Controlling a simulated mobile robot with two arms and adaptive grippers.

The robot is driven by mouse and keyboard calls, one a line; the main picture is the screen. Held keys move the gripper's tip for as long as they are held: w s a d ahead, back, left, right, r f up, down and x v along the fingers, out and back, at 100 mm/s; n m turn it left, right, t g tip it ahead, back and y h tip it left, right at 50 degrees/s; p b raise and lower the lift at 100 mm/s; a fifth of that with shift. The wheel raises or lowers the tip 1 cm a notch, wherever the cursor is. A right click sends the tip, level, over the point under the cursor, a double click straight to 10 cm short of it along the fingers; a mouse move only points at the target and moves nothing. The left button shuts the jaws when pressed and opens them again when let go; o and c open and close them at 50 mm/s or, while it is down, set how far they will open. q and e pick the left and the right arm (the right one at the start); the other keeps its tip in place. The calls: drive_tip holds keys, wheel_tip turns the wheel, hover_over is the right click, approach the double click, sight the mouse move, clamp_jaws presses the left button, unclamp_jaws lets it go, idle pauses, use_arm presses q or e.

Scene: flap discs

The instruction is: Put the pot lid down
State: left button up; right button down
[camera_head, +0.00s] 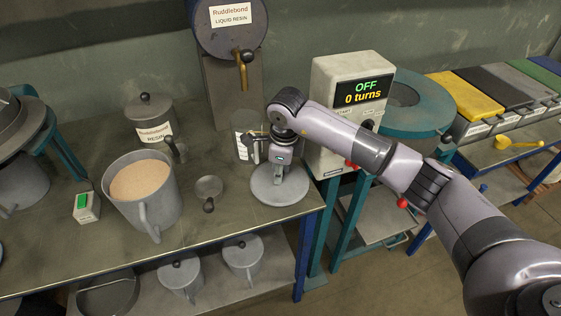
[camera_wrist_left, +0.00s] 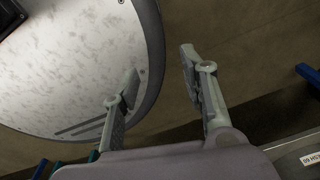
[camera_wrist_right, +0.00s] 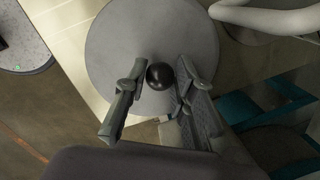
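The pot lid (camera_head: 262,192) is a flat grey disc with a black knob. It appears to lie flat on the workbench near its right edge. My right gripper (camera_head: 281,170) is directly above it, pointing down. In the right wrist view the lid (camera_wrist_right: 150,35) fills the upper middle, and its knob (camera_wrist_right: 160,76) sits between the fingers of my right gripper (camera_wrist_right: 158,80). The fingers stand apart with narrow gaps beside the knob. My left gripper (camera_wrist_left: 165,75) is open and empty in the left wrist view; the head view does not show it.
A lidless grey pot (camera_head: 160,205) of pale grainy material stands left of the lid, with a small scoop (camera_head: 209,189) between. Behind are a lidded resin pot (camera_head: 150,112), a resin dispenser (camera_head: 231,70) and a control box (camera_head: 335,75) reading "OFF 0 turns". Bench (camera_head: 220,228) is clear in front.

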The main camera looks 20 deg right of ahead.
sight(285, 189)
drive_tip(key=shift+s+d, duration=0.2)
drive_tip(key=shift+s, duration=0.2)
drive_tip(key=shift+s+r, duration=0.25)
drive_tip(key=shift+s, duration=0.1)
drive_tip(key=c, duration=1.7)
unclamp_jaws()
drive_tip(key=shift+w+a+f, duration=0.2)
drive_tip(key=shift+w+f, duration=0.1)
drive_tip(key=shift+f, duration=0.05)
drive_tip(key=shift+o, duration=1.7)
drive_tip(key=shift+s+r, duration=0.1)
drive_tip(key=shift+s, duration=0.05)
drive_tip(key=shift+r, duration=0.55)
use_arm(q)
drive_tip(key=shift+w+d+f+b, duration=0.35)
drive_tip(key=shift+w+f+b, duration=0.2)
drive_tip(key=shift+f+b, duration=0.25)
use_arm(e)
wheel_tip(285, 189, up, 11)
drive_tip(key=s, duration=0.2)
drive_tip(key=shift+d, duration=0.15)
